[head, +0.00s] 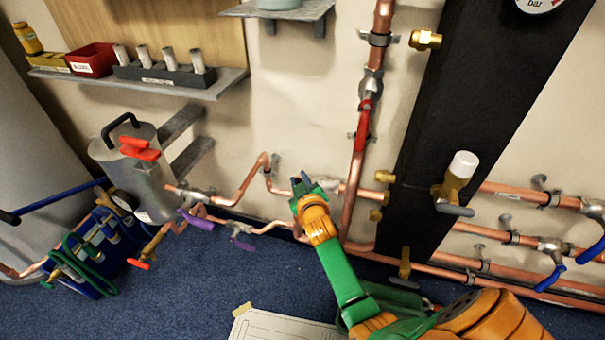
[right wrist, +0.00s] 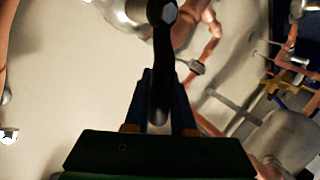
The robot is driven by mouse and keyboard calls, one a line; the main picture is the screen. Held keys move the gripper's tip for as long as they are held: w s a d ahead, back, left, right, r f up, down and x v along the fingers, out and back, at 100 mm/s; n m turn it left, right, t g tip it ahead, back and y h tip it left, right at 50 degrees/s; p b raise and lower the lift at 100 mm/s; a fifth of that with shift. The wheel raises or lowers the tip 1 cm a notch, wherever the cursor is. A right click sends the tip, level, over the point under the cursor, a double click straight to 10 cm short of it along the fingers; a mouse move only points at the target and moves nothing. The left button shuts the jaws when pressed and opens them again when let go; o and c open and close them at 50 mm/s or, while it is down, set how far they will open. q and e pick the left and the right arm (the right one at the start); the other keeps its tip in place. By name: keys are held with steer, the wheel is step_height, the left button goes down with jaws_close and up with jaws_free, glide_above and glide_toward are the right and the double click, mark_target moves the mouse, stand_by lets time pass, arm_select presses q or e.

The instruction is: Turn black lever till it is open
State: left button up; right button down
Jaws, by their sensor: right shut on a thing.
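My right gripper (head: 304,182) is at the copper pipe low on the wall, left of the vertical pipe. In the right wrist view, the black lever (right wrist: 161,75) stands between the two fingers of my right gripper (right wrist: 161,112). The fingers are shut on its lower end. A bright bolt head marks the lever's top, beside a silvery valve body (right wrist: 130,10). In the head view my gripper hides the lever, and only a bit of silvery fitting (head: 329,184) shows to its right. My left gripper is not in view.
A red-handled valve (head: 365,115) sits on the vertical pipe (head: 355,190). Purple levers (head: 197,220) are to the left. A black panel (head: 455,110) with a white-capped valve (head: 458,180) stands to the right. A metal canister (head: 140,170) and a shelf (head: 215,85) are at left.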

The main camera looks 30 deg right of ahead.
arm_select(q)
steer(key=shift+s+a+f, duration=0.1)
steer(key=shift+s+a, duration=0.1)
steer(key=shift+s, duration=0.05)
arm_select(e)
steer(key=shift+w+a+g, duration=0.1)
steer(key=shift+g, duration=0.2)
steer(key=shift+f, duration=0.1)
steer(key=c, duration=0.8)
jaws_free()
steer(key=shift+o, duration=0.2)
arm_select(q)
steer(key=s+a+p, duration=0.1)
steer(key=p, duration=0.1)
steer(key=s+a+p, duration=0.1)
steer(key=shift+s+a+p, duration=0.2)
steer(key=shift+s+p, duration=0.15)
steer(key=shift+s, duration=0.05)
arm_select(e)
steer(key=v, duration=0.7)
